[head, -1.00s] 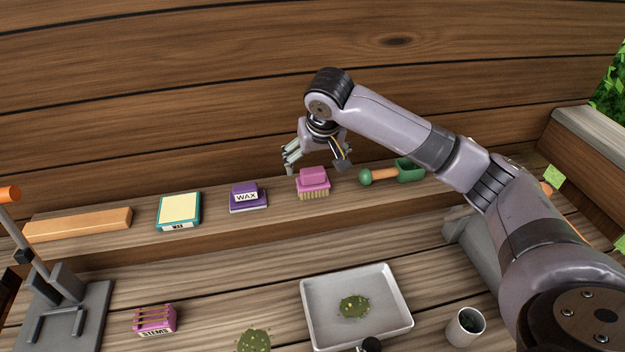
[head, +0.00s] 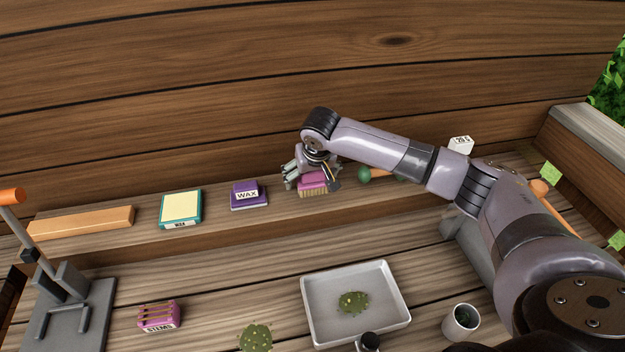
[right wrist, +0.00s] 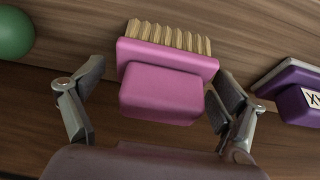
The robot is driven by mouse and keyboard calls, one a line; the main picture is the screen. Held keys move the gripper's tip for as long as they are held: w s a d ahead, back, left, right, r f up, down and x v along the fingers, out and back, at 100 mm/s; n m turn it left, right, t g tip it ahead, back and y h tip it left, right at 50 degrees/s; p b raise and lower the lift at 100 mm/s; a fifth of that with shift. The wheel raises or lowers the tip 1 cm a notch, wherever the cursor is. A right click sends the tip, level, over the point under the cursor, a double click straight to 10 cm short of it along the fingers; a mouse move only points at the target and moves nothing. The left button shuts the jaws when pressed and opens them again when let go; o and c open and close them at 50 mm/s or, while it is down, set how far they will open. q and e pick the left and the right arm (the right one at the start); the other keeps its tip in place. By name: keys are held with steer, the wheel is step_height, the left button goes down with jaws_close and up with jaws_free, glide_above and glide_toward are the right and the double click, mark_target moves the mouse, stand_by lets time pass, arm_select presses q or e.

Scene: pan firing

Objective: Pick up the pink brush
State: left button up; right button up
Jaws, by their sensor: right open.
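The pink brush (head: 313,184) with tan bristles sits on the raised wooden shelf, to the right of the purple wax block. My right gripper (head: 310,186) is down at the brush, open, with its fingers on either side of it. In the right wrist view the brush (right wrist: 165,90) lies between the two spread fingers of the gripper (right wrist: 158,112), its bristles toward the top of the picture. A gap shows on the left finger's side; the right finger is close to the brush, and I cannot tell if it touches. My left gripper is not in view.
A yellow-topped teal box (head: 181,207) is farther left on the shelf (head: 220,222). A metal tray (head: 393,322) rests below.

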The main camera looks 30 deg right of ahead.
steer(key=shift+c, duration=0.6)
steer(key=c, duration=1.7)
steer(key=shift+o, duration=0.2)
steer(key=shift+r, duration=0.15)
step_height(320, 180, up, 20)
steer(key=b, duration=0.2)
steer(key=o, duration=1.2)
steer(key=shift+c, duration=0.2)
steer(key=c, duration=1.4)
steer(key=shift+w+f, duration=0.1)
steer(key=shift+f, duration=0.1)
